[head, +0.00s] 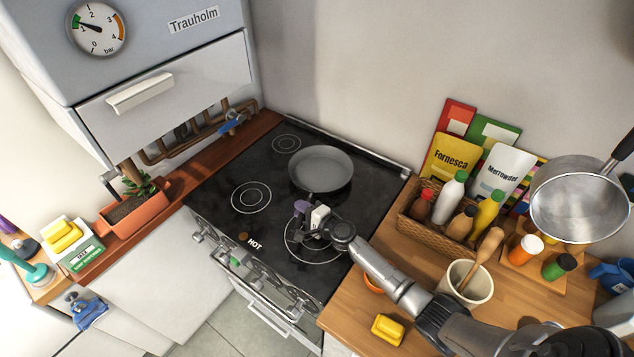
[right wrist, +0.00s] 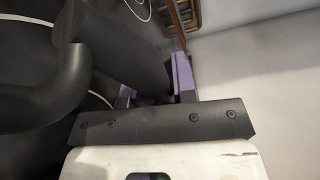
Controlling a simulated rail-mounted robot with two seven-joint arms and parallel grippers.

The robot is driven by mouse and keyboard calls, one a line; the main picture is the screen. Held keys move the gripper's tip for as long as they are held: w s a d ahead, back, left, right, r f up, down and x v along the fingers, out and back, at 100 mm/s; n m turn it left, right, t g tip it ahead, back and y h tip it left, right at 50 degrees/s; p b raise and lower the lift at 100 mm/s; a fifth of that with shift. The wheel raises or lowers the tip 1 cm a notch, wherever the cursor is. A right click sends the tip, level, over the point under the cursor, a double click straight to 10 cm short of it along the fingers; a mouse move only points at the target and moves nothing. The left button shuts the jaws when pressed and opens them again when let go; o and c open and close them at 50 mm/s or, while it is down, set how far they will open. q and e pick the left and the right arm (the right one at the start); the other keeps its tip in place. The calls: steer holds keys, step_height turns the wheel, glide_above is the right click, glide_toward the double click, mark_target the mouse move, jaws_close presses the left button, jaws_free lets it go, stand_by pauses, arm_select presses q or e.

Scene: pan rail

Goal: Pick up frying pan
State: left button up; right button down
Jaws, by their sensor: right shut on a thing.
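The grey frying pan (head: 320,168) sits on the black cooktop, over its rear right part, and looks level. Its dark handle points toward the front, to my right gripper (head: 304,212), which has purple fingertips. The right gripper is shut on the handle. In the right wrist view, the thick black handle (right wrist: 122,55) runs down between the purple fingers (right wrist: 158,85) of that gripper. The grip itself is partly hidden there. I cannot tell whether the pan touches the glass. My left gripper is not in view.
The cooktop (head: 225,185) has free room left of the pan. On the right counter stand a basket of bottles (head: 425,228), a cream crock with a wooden spoon (head: 468,283) and a yellow block (head: 388,328). A steel pan (head: 578,200) hangs at the right. A planter (head: 135,212) stands left.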

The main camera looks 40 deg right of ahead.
steer(key=shift+r, duration=0.1)
stand_by(0.5)
step_height(320, 180, up, 10)
steer(key=p, duration=0.9)
